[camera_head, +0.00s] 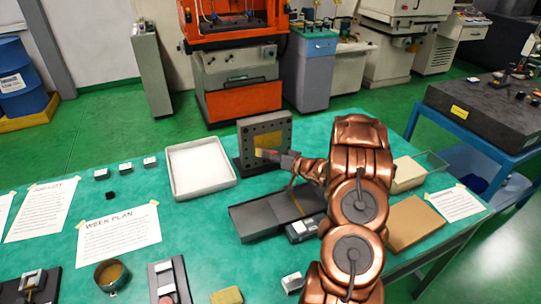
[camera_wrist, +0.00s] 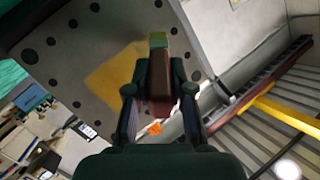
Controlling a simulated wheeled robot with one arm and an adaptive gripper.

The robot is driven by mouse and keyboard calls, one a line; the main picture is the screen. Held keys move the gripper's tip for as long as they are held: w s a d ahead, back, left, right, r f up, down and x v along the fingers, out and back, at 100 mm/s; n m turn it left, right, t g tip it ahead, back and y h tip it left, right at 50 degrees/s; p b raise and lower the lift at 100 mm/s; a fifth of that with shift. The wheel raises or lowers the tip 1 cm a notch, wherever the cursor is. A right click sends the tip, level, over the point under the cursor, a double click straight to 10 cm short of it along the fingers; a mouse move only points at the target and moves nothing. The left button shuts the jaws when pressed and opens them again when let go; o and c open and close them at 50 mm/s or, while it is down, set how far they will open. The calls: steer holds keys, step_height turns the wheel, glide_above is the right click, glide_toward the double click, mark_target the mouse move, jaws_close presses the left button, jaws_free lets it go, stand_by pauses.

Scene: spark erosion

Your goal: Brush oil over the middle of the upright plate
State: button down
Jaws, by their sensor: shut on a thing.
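The upright plate (camera_head: 248,134) is a grey slab with holes along its border, standing on the green table. It also fills the upper left of the wrist view (camera_wrist: 60,55). A yellow-amber patch (camera_wrist: 112,78) covers part of its middle. My gripper (camera_head: 287,160) is in front of the plate's lower part. In the wrist view my gripper (camera_wrist: 160,92) is shut on a brush (camera_wrist: 159,85) with a brown handle and a green-yellow end. The brush end overlaps the plate beside the patch; I cannot tell whether it touches. My arm covers part of the table behind it.
A round dish (camera_head: 112,277) with amber content stands at the front left. A clear bin (camera_head: 432,160) and brown board (camera_head: 413,222) are right of my arm.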

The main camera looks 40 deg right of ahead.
steer(key=shift+s+a+b, duration=0.2)
steer(key=shift+s+a, duration=0.1)
steer(key=shift+s, duration=0.75)
steer(key=shift+s+a+b, duration=0.15)
steer(key=shift+s+a, duration=0.1)
steer(key=shift+s, duration=0.8)
steer(key=s, duration=0.2)
steer(key=shift+s+a+b, duration=0.35)
steer(key=shift+s+a, duration=0.05)
steer(key=shift+w, duration=0.1)
steer(key=shift+w+d+r+p, duration=0.1)
steer(key=shift+w+d+p, duration=0.35)
steer(key=shift+w, duration=0.6)
steer(key=shift+w+d+p, duration=0.1)
steer(key=shift+w+p, duration=0.55)
steer(key=shift+w, duration=0.35)
steer(key=shift+w+d+p, duration=0.25)
steer(key=shift+w+p, duration=0.1)
steer(key=shift+w, duration=0.55)
steer(key=shift+w+d+p, duration=0.25)
steer(key=shift+w+p, duration=0.1)
steer(key=shift+w, duration=0.5)
steer(key=shift+w+d, duration=0.15)
steer(key=shift+w, duration=0.35)
